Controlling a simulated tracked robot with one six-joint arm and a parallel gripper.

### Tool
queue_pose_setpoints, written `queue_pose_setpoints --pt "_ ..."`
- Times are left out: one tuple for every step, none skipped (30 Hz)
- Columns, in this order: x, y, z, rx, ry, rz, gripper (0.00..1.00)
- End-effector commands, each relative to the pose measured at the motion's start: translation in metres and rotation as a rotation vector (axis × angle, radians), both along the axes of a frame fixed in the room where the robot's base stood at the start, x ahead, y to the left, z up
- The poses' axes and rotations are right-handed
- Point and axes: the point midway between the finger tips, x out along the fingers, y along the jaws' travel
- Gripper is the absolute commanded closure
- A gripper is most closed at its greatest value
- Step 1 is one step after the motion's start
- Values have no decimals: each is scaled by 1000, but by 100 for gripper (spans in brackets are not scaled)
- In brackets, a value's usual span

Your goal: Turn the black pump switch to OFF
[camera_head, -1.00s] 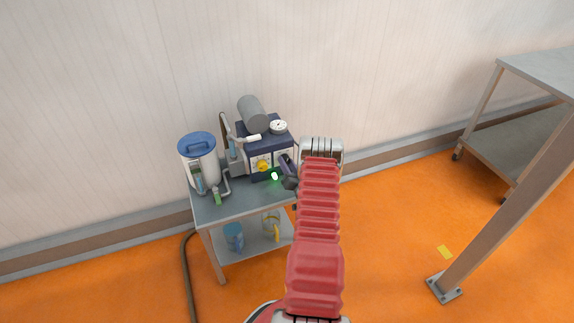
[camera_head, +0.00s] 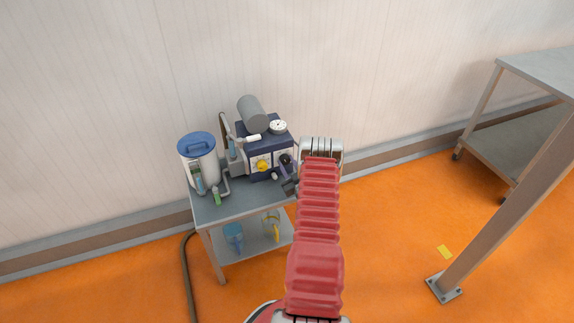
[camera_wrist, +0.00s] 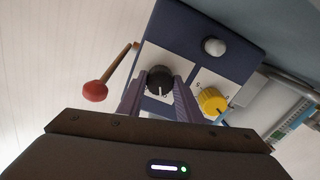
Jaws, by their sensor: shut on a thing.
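The black pump switch (camera_wrist: 160,79) is a round knob on a white plate on the front of the dark blue pump unit. In the wrist view my gripper (camera_wrist: 161,88) has its two purple fingers on either side of the knob, shut on it. A pale mark on the knob points toward the bottom of that picture. The plate's lettering is too small to read. The switch (camera_head: 285,158) also shows in the head view, with my gripper (camera_head: 284,169) at it. A yellow knob (camera_wrist: 212,101) sits beside it on its own white plate.
A red-tipped lever (camera_wrist: 95,91) sticks out beside the unit in the wrist view. In the head view a blue-lidded canister (camera_head: 197,160) stands left of the unit (camera_head: 259,174) on the grey cart (camera_head: 240,208). A grey table (camera_head: 545,70) stands at far right.

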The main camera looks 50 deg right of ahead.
Motion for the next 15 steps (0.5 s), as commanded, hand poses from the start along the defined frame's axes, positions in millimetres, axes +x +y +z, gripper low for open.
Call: queue_pose_setpoints --pt "-1 0 -1 -13 11 -2 90" --pt "-1 0 -1 -22 16 -2 90" --pt "-1 0 -1 -31 22 -1 90" --pt "-1 0 -1 -39 27 -1 90" --pt "0 0 -1 -44 30 -1 90" --pt "0 0 -1 -49 33 -1 90" --pt "0 0 -1 -52 34 -1 90" --pt "0 0 -1 -54 36 -1 90" --pt "0 0 -1 -57 37 -1 90" --pt "0 0 -1 -59 38 -1 90" --pt "0 0 -1 -59 38 -1 90" --pt "0 0 -1 -60 38 0 90" --pt "0 0 -1 -60 38 0 90" --pt "0 1 -1 -59 39 0 90" --pt "0 1 -1 -60 38 0 90"
